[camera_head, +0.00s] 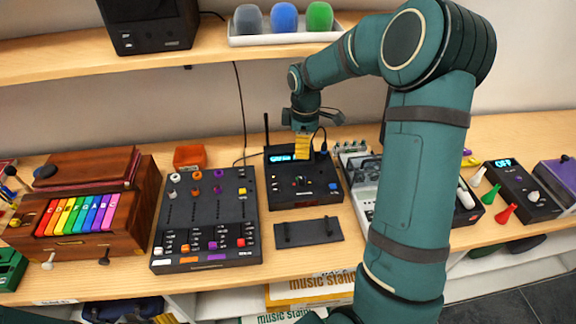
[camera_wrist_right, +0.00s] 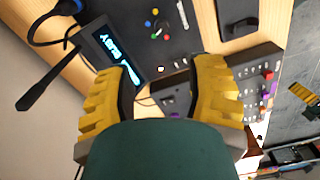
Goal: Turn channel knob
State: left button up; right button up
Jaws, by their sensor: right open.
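A black device (camera_head: 305,190) with an antenna and a lit cyan display stands mid-table; coloured buttons or small knobs sit on its top. Which one is the channel knob I cannot tell. My right gripper (camera_head: 303,150) hangs over the device's back, in front of its display. In the right wrist view my right gripper (camera_wrist_right: 163,75) has its yellow fingers apart with nothing between them; the device's display (camera_wrist_right: 118,57) lies beside the left finger. A small part of my left gripper (camera_head: 165,318) shows at the bottom edge of the head view; its jaws are not clear.
A black mixer (camera_head: 207,225) with knobs and faders stands left of the device. A flat black plate (camera_head: 308,232) lies in front of it. A grey and white unit (camera_head: 362,185) stands to the right, partly behind my right arm. A shelf (camera_head: 70,66) runs above the back.

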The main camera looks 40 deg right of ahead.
aim_at(302, 179)
jog(key=f, duration=1.3)
jog(key=shift+s+f+b, duration=0.25)
jog(key=shift+f+b, duration=0.05)
jog(key=shift+b, duration=0.05)
grip_shut()
